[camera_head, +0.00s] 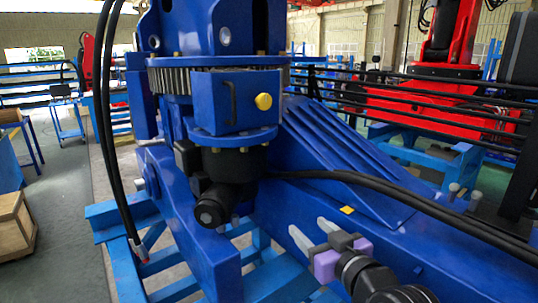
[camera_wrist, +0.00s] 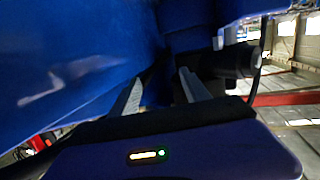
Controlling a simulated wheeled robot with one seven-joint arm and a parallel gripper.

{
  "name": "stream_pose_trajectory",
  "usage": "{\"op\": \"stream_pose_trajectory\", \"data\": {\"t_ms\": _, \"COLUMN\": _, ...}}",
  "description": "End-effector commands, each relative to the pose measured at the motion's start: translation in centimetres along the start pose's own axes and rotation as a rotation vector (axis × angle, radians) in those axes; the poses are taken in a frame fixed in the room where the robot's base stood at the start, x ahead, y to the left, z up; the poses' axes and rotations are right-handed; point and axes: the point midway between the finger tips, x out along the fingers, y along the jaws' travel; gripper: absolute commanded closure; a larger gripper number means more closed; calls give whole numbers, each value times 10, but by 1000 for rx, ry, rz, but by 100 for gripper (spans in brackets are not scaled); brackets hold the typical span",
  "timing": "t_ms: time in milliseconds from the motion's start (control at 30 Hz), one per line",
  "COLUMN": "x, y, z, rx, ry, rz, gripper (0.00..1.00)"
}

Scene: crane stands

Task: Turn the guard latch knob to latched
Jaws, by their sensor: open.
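A yellow round knob (camera_head: 263,101) sits on the front of a blue guard box (camera_head: 228,115), below the toothed ring of the crane. The knob does not show in the wrist view.
A black motor (camera_head: 215,205) hangs below the guard box. Black hoses (camera_head: 375,184) run to the right above my gripper, along the blue crane body (camera_head: 350,160). A small yellow mark (camera_head: 347,209) is near my gripper. A wooden crate (camera_head: 12,225) stands at the far left.

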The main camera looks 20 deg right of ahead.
Motion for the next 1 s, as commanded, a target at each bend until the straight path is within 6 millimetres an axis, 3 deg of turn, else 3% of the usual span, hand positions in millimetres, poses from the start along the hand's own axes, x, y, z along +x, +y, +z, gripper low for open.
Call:
{"op": "stream_pose_trajectory", "data": {"t_ms": 33, "x": 10, "y": 0, "z": -23, "rx": 6, "ry": 21, "rz": -13, "gripper": 45}}
{"op": "stream_pose_trajectory", "data": {"t_ms": 233, "x": 31, "y": -5, "z": -106, "rx": 20, "ry": 61, "rz": -86, "gripper": 45}}
{"op": "stream_pose_trajectory", "data": {"t_ms": 400, "x": 32, "y": -12, "z": -178, "rx": 21, "ry": 100, "rz": -162, "gripper": 45}}
{"op": "stream_pose_trajectory", "data": {"t_ms": 533, "x": 25, "y": -17, "z": -222, "rx": 15, "ry": 125, "rz": -215, "gripper": 45}}
{"op": "stream_pose_trajectory", "data": {"t_ms": 733, "x": 15, "y": -22, "z": -258, "rx": 4, "ry": 147, "rz": -264, "gripper": 45}}
{"op": "stream_pose_trajectory", "data": {"t_ms": 867, "x": 18, "y": -25, "z": -265, "rx": 3, "ry": 147, "rz": -275, "gripper": 45}}
{"op": "stream_pose_trajectory", "data": {"t_ms": 1000, "x": 34, "y": -30, "z": -268, "rx": 3, "ry": 147, "rz": -277, "gripper": 45}}
